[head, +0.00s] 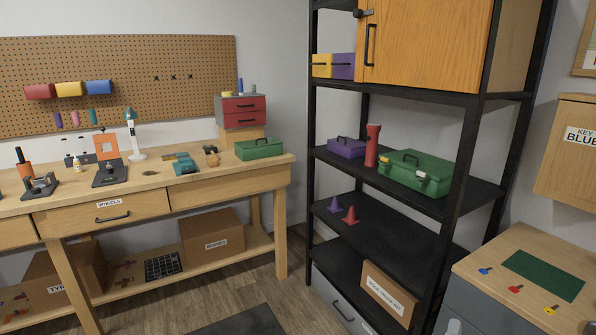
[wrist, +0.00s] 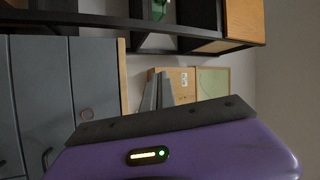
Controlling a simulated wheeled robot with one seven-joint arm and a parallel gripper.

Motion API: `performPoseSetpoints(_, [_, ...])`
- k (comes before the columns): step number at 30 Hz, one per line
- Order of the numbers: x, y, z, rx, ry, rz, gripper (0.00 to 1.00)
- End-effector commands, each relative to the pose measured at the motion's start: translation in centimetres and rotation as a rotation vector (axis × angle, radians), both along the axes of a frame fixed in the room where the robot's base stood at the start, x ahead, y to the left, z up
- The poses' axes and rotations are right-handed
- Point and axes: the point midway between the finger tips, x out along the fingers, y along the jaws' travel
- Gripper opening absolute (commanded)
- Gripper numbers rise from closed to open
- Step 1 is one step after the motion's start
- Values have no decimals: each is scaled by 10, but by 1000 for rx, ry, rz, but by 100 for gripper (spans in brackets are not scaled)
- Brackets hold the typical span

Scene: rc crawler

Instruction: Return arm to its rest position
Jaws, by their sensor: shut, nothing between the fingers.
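My gripper (wrist: 160,92) shows in the wrist view as two grey fingers close together beyond the dark edge of a purple housing of mine. The fingers are shut with nothing seen between them. A small lit yellow bar and a green light show on the purple housing. Neither my arm nor my gripper shows in the head view. No object is seen touching the gripper.
In the head view, a workbench (head: 236,190) with tools stands at left. A black shelf rack (head: 440,208) holds a green toolbox (head: 425,180) and cones. A low cabinet (head: 475,262) with keys stands at right. Grey doors (wrist: 40,85) show in the wrist view. Some floor (head: 285,300) is clear.

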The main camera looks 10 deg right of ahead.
Motion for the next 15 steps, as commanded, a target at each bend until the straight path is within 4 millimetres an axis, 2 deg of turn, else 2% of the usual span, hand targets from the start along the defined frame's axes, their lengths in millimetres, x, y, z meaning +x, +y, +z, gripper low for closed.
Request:
performPoseSetpoints(5, [-40, 47, 14, -237, 126, 131, 0])
performPoseSetpoints(9, [-83, 87, 17, -430, 255, 230, 0])
performPoseSetpoints(15, [-149, 136, 16, -665, 446, 345, 0])
